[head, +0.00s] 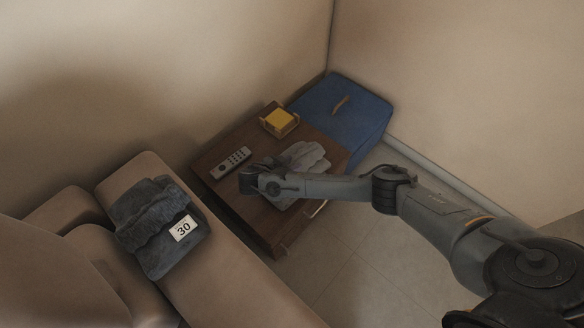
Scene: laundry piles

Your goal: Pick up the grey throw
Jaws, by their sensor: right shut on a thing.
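The grey throw (305,156) lies crumpled on the dark wooden side table (245,206). My right arm comes in from the lower right and crosses over it, hiding part of the cloth. My right gripper (249,181) is at the left end of the throw, low over the table, and is shut on it. The fingertips and the gripped fold are too small and dark to make out clearly. My left gripper is out of view.
A remote (231,161) and a wooden holder with yellow notes (279,120) stand on the table. A blue hamper (346,112) is behind it, near the wall corner. Dark folded clothing (152,216) with a "30" tag (183,228) lies on the brown sofa (236,284) at left.

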